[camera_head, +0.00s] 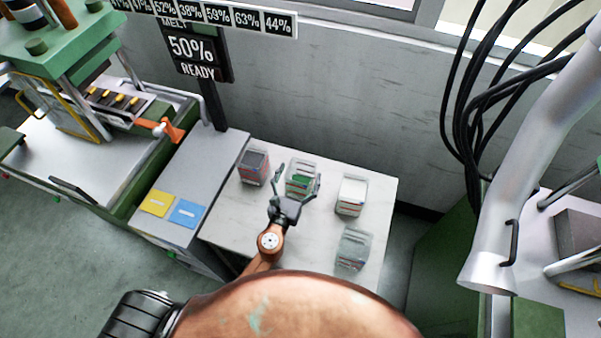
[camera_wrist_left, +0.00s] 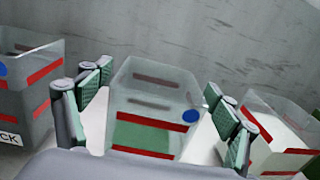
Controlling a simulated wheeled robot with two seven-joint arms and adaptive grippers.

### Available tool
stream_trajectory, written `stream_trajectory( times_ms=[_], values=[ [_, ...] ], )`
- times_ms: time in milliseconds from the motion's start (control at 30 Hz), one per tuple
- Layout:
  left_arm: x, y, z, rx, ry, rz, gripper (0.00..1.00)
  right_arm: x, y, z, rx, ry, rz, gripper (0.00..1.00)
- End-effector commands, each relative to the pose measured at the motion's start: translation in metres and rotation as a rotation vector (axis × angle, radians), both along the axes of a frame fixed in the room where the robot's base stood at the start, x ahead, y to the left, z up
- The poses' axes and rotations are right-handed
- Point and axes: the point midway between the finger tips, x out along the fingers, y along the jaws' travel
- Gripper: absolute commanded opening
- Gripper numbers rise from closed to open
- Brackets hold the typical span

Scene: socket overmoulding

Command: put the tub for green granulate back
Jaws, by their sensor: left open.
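The tub for green granulate (camera_head: 301,165) is a clear box with red stripes and a low fill of green. It stands upright on the pale marbled table (camera_head: 228,222), in the back row. My left gripper (camera_head: 295,186) is open and reaches to it from the front. In the left wrist view the tub (camera_wrist_left: 150,110) sits between the two spread green-padded fingers, with a blue dot on its wall. I see a gap on each side, so the fingers do not appear closed on it. My right gripper is out of view.
A dark-filled tub (camera_head: 254,167) stands left of the green one, and a white-filled tub (camera_head: 351,195) right of it. A greyish clear tub (camera_head: 353,249) stands nearer the front right. Yellow (camera_head: 156,202) and blue (camera_head: 187,212) cards lie on the grey bench. A wall rises behind.

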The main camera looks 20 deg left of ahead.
Motion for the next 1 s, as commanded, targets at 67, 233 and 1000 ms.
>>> stream_trajectory(
  times_ms=[67, 233, 1000],
  values=[
    [-0.015, 0.001, -0.004, 0.001, 0.006, 0.000, 0.83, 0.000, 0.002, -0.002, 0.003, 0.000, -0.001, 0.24],
    [-0.052, 0.002, -0.005, 0.001, 0.006, 0.000, 0.83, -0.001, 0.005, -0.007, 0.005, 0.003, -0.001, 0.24],
    [-0.115, 0.004, -0.001, 0.000, 0.002, 0.000, 0.83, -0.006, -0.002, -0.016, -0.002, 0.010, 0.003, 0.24]
  ],
)
